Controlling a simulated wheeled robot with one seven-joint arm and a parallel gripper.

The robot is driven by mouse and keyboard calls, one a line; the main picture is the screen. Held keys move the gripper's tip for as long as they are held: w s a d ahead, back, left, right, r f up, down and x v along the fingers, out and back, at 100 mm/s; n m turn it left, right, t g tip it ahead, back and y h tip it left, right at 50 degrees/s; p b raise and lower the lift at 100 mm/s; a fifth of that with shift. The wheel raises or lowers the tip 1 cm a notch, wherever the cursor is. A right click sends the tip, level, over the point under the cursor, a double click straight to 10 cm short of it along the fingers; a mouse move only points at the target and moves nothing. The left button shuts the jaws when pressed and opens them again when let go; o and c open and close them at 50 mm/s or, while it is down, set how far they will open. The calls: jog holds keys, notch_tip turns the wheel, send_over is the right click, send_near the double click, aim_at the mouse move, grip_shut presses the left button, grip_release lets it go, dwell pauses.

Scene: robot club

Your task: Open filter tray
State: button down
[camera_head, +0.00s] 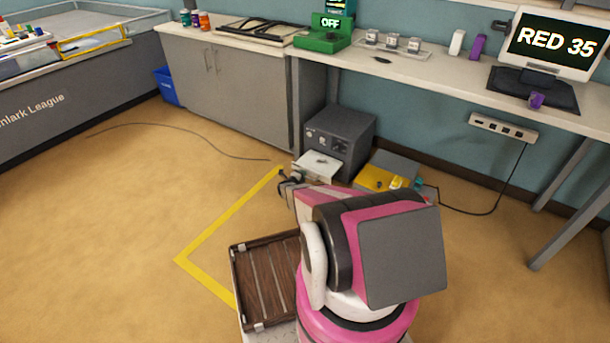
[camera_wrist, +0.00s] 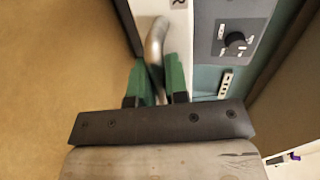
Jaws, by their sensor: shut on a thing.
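A dark grey box unit (camera_head: 342,130) with a knob stands on the floor under the bench. A white tray (camera_head: 318,166) with a dark mark shows at the unit's lower front and appears to jut out from it. In the wrist view the white tray (camera_wrist: 178,14) lies beside the unit's grey knob panel (camera_wrist: 228,45). A curved metal handle (camera_wrist: 154,42) comes off the tray. My gripper (camera_wrist: 157,72) has its green fingers shut on this handle. In the head view my arm partly hides the gripper and handle.
A yellow-and-grey box (camera_head: 388,172) sits on the floor right of the unit. Yellow tape (camera_head: 215,222) marks the floor. A cable (camera_head: 190,127) crosses the open floor at left. A bench (camera_head: 430,75) stands above.

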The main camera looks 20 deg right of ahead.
jog(key=shift+f+v, duration=0.25)
jog(key=shift+v, duration=0.95)
jog(key=c, duration=1.1)
grip_release()
jog(key=shift+c, duration=0.2)
jog(key=shift+s+a, duration=0.1)
